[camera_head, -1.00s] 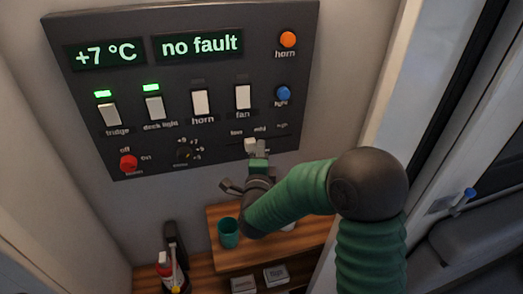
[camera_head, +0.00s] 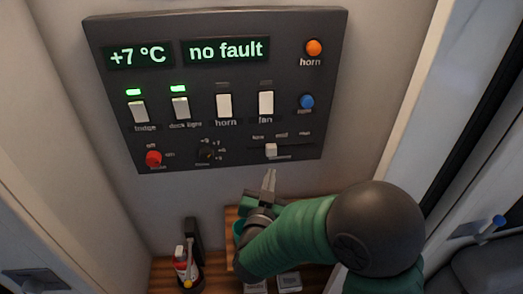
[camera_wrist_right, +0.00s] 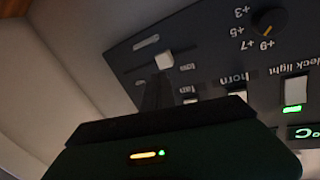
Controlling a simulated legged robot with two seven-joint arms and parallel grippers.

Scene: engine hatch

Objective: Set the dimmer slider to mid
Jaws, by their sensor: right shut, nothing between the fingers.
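The dimmer slider's pale knob (camera_head: 271,150) is on the lower right of the dark panel. It stands between the low and mid labels, nearer neither clearly. In the right wrist view the knob (camera_wrist_right: 165,60) shows upside down, just beyond my fingertips. My right gripper (camera_head: 269,174) is shut and empty, below the knob and apart from it, with its fingers pointing up at the panel. Its dark fingers also show in the right wrist view (camera_wrist_right: 158,93). My left gripper is in neither view.
The panel also holds several white rocker switches (camera_head: 224,105), a red knob (camera_head: 153,158), a dark rotary dial (camera_head: 206,153), a blue button (camera_head: 307,102) and an orange button (camera_head: 314,47). A wooden shelf (camera_head: 232,214) is partly behind my arm.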

